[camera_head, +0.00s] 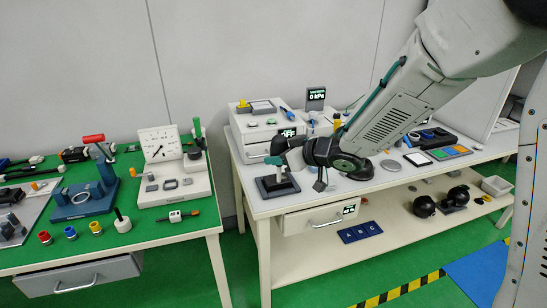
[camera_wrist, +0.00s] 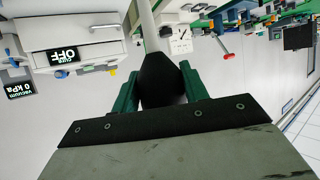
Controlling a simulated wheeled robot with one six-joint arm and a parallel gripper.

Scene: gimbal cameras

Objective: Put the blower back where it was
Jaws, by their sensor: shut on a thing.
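My gripper (camera_head: 276,162) is at the left end of the white bench, over a dark square base (camera_head: 287,190). In the wrist view, its green fingers (camera_wrist: 160,90) are shut on the blower's black bulb (camera_wrist: 162,75), one on each side. A pale nozzle (camera_wrist: 146,22) extends from the bulb away from the palm.
A white box with an OFF display (camera_head: 288,132) stands just behind the gripper; it also shows in the wrist view (camera_wrist: 75,45). A vacuum display (camera_head: 317,93) is behind it. The green table (camera_head: 150,238) with tools is left, across a gap. A drawer (camera_head: 315,218) is below.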

